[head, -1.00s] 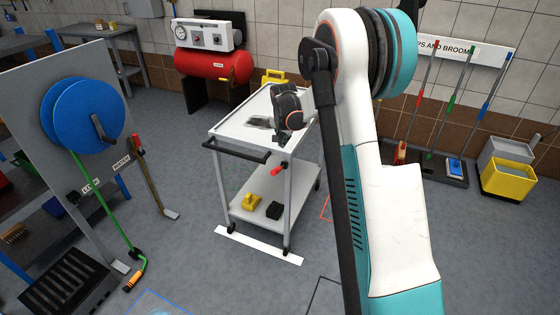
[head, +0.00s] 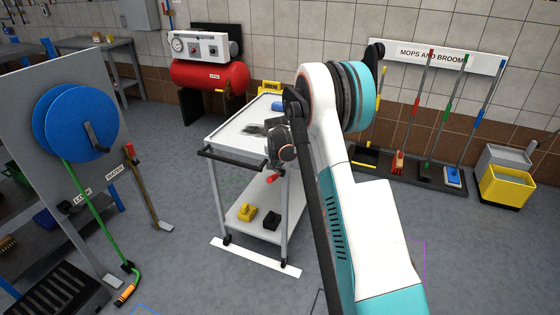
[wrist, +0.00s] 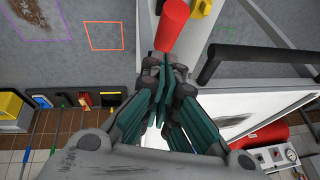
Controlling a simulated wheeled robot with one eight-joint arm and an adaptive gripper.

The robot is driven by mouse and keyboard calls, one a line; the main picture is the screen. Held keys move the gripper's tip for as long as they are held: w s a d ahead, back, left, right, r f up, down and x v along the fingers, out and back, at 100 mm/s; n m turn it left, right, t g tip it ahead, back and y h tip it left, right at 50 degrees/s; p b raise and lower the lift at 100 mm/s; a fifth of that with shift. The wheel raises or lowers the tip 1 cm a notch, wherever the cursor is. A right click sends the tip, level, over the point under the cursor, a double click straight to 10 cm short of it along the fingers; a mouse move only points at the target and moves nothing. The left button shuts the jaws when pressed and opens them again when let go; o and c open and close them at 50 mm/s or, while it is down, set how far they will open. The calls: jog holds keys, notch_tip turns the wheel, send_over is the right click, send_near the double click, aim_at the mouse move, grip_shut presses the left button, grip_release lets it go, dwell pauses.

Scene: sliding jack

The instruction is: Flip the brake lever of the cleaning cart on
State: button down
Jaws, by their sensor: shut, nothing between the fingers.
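The cleaning cart (head: 232,137) is a white two-shelf trolley with a black push handle (head: 232,155). Its brake lever shows a red grip (head: 272,177) at the near right corner, below the top shelf. My gripper (head: 281,152) is just above the red grip in the head view, and it partly hides that corner. In the wrist view the red grip (wrist: 172,25) lies just beyond my fingertips (wrist: 165,75). The fingers are shut with nothing between them. I cannot tell whether they touch the grip.
The push handle (wrist: 255,57) is to the right of my fingers in the wrist view. A yellow block (head: 246,212) and a black block (head: 271,220) are on the lower shelf. A hose reel board (head: 45,170) stands left. The floor around the cart is mostly clear.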

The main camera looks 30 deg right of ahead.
jog(key=shift+a+f, duration=0.3)
jog(key=shift+f, duration=0.35)
jog(key=shift+s, duration=0.1)
